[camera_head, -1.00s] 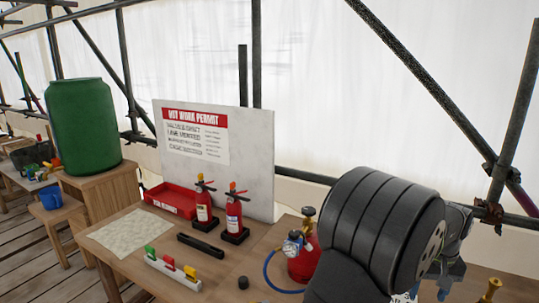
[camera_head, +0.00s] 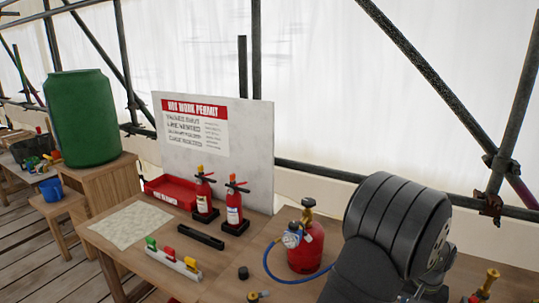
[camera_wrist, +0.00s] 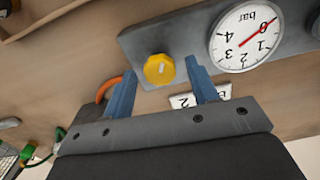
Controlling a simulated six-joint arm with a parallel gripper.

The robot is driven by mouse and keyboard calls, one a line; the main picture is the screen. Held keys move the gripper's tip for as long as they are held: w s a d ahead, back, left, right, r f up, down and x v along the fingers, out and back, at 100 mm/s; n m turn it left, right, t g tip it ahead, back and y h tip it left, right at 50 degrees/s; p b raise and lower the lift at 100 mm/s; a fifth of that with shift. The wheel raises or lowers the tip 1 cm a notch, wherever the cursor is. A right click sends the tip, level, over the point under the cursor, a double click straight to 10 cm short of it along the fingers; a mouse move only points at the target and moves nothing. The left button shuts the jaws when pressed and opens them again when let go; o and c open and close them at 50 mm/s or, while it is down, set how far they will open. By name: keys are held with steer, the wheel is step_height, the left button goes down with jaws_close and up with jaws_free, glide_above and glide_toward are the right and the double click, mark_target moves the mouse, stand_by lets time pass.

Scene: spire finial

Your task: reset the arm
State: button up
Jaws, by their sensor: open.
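My gripper (camera_wrist: 161,72) is open in the wrist view, its two blue fingers apart with nothing held between them. A yellow knob (camera_wrist: 159,69) on a grey panel (camera_wrist: 190,42) shows between the fingertips in the picture. I cannot tell how far the knob is from the fingers. In the head view my dark arm fills the lower right, and the gripper itself is hidden.
A pressure gauge (camera_wrist: 245,37) sits beside the knob. A red gas bottle (camera_head: 306,252) with a blue hose (camera_head: 280,278) stands left of my arm. Two fire extinguishers (camera_head: 205,195) (camera_head: 235,206), a red tray (camera_head: 171,192) and a black bar (camera_head: 200,236) are on the bench.

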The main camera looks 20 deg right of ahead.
steer(key=m, duration=0.8)
steer(key=shift+r, duration=1.6)
